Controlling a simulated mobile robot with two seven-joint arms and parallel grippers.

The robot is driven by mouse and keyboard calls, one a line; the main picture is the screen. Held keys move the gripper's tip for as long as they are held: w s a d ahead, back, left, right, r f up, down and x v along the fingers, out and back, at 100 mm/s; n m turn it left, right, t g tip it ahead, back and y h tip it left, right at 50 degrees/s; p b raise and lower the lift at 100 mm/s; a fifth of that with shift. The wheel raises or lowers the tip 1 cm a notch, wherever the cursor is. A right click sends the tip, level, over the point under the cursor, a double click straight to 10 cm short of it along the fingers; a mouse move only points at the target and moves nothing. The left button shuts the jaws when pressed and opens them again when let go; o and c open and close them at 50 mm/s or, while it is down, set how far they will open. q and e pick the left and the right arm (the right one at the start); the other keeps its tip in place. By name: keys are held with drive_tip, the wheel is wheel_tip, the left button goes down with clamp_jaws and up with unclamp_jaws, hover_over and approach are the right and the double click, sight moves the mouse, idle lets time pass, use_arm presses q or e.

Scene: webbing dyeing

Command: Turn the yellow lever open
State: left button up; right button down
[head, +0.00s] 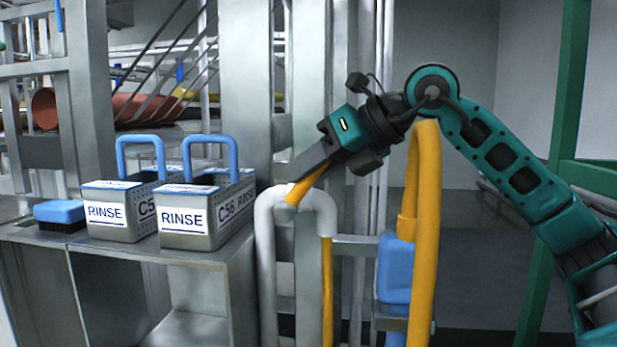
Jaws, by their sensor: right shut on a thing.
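The yellow lever (303,188) sits at the top of a white bent pipe (266,225) in the middle of the view. It slants from lower left to upper right. My right gripper (301,177) reaches in from the upper right and is shut on the lever. The grey finger lies along the lever and hides much of it. A short yellow stretch shows below the finger, with its low end at the pipe's bend. My left gripper is not in view.
Two metal boxes labelled RINSE (207,215) with blue handles and a blue brush (60,214) stand on a metal bench (190,252) at left. A thick yellow hose (424,230) and a blue part (394,270) stand right of the pipe, below my arm. A green post (568,90) is at far right.

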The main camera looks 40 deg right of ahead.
drive_tip(key=c, duration=1)
unclamp_jaws()
drive_tip(key=shift+o, duration=0.2)
drive_tip(key=v, duration=1.3)
drive_tip(key=shift+p, duration=0.4)
drive_tip(key=shift+s, duration=0.1)
drive_tip(key=shift+c, duration=0.2)
